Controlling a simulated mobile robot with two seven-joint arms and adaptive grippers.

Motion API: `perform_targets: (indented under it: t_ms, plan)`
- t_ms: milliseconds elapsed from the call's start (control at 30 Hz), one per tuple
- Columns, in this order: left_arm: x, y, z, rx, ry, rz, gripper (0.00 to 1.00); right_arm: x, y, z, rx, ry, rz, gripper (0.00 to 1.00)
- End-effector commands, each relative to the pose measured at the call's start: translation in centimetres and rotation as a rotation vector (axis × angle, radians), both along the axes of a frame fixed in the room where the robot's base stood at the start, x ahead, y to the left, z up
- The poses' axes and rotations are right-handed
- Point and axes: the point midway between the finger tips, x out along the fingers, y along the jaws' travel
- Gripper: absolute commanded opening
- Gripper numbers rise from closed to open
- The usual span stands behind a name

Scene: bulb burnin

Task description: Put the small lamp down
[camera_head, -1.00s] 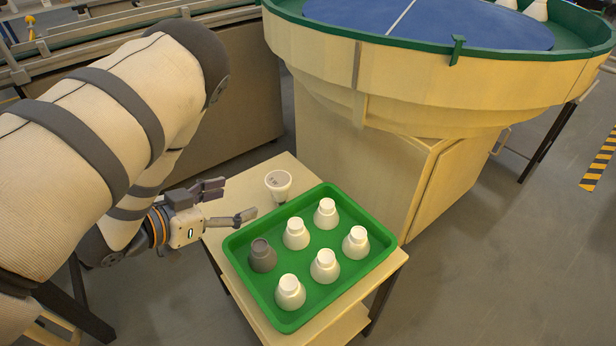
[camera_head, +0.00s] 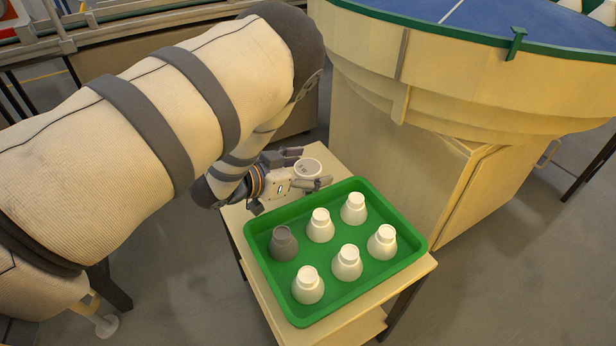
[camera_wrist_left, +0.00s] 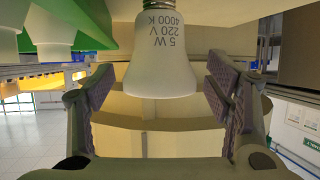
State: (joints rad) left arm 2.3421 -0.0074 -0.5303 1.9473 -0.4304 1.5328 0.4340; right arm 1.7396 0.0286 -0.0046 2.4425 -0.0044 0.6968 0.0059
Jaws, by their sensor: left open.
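The small lamp (camera_head: 307,168) is white, and its wide round face points up at the back left of the small table (camera_head: 318,155). It also shows in the left wrist view (camera_wrist_left: 148,68), marked 5 W, 220 V, 4000 K, with its threaded cap at the picture's top edge. What the cap rests on is hidden. My left gripper (camera_head: 312,168) is open, with one finger on each side of the lamp. In the left wrist view its fingers (camera_wrist_left: 160,85) stand apart with gaps to the lamp. My right gripper is not in view.
A large round feeder with a green rim (camera_head: 516,42) stands behind, above a beige cabinet (camera_head: 400,160). Grey floor lies open at the right.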

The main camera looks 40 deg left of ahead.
Motion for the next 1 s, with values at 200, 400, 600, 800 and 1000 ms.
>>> perform_targets:
  t_ms: [200, 400, 600, 800, 1000]
  plan:
    - [0.0, 0.0, 0.0, 0.000, 0.000, 0.000, 0.29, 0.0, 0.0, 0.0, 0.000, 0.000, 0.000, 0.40]
    - [0.0, 0.0, 0.0, 0.000, 0.000, 0.000, 0.15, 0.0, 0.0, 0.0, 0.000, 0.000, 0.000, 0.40]
    - [0.0, 0.0, 0.6, 0.001, -0.001, 0.000, 0.15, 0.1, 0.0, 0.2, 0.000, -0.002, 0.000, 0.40]
    - [-0.3, -0.7, 4.6, -0.002, -0.005, -0.003, 0.15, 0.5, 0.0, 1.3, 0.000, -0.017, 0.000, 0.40]
    - [-2.6, -5.2, 10.3, -0.002, -0.005, -0.004, 0.15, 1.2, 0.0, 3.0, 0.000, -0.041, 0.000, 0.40]
